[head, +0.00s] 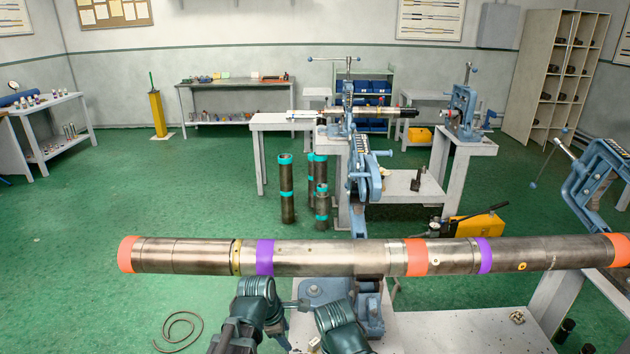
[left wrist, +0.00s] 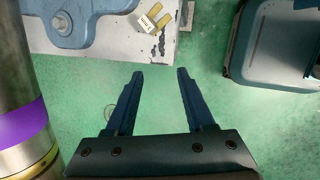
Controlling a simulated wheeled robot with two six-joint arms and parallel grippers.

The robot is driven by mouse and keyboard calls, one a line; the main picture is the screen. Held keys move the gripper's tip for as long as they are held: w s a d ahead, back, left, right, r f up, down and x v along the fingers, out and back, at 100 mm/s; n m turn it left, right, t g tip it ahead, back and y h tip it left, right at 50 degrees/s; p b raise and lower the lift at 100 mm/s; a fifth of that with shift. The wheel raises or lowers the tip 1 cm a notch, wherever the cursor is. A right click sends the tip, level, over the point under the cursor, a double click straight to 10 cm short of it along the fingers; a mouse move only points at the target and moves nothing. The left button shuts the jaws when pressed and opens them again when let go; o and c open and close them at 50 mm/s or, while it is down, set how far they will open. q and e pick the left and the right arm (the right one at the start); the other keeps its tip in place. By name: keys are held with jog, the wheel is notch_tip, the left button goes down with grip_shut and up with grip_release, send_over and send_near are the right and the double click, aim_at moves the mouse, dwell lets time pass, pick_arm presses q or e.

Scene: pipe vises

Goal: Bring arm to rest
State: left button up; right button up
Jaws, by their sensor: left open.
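A long steel pipe (head: 330,258) with orange and purple bands lies across the front of the head view, in a blue vise (head: 365,310). In the left wrist view, the pipe (left wrist: 20,90) stands along the left edge, its purple band and brass ring showing. My left gripper (left wrist: 158,72) is open with nothing between its fingers, beside the pipe and apart from it. Green floor shows between the fingers. In the head view, the dark green arm links are low in the middle, below the pipe; the fingertips are hard to make out. My right gripper is not in view.
A pale bench (head: 465,330) stands under the pipe, with small brass pieces (head: 517,316) on it. Another blue vise (head: 600,180) is at the right. A hose loop (head: 180,330) lies on the floor at the front left. The green floor (head: 130,215) at the left is clear.

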pick_arm(q)
jog(key=s+a+m+g+y, duration=0.1)
jog(key=s+a+m, duration=0.25)
jog(key=m, duration=0.65)
jog(key=s+a+m+g+y, duration=0.1)
jog(key=s+a+m, duration=0.3)
jog(key=m, duration=0.6)
jog(key=s+d+r+m+y+p, duration=0.1)
jog(key=s+d+r+m+p, duration=0.2)
jog(key=d, duration=0.6)
jog(key=shift+s+d+r+g+p, duration=0.15)
jog(key=shift+s+r+g+p, duration=0.25)
jog(key=shift+s+p, duration=0.5)
